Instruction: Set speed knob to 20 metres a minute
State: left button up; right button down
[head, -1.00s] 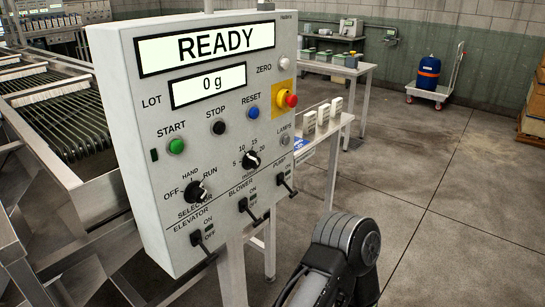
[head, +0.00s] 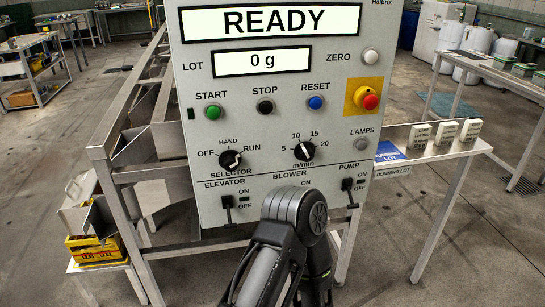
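The black speed knob (head: 304,151) sits on the front of the pale control panel (head: 345,80), inside a scale marked 5, 10, 15 and 20 m/min. Its pointer is too small to read surely against the scale. One of my arms rises from the bottom of the head view, its dark rounded joint in front of the panel's lower edge, below the knob. It hides the blower switch. Neither of my grippers shows, and nothing is seen touching the knob.
The selector knob (head: 231,159) is left of the speed knob. The red stop button (head: 370,101) is above right. The elevator switch (head: 228,208) and pump switch (head: 348,191) stick out below. A narrow table (head: 470,148) stands right, a yellow box (head: 97,249) lower left.

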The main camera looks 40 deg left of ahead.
aim_at(305, 151)
jog(key=i+l+u, duration=0.2)
jog(key=l, duration=0.15)
jog(key=l+u, duration=0.2)
jog(key=l, duration=0.2)
jog(key=i+l+u, duration=0.25)
jog(key=l, duration=0.15)
jog(key=k, duration=0.1)
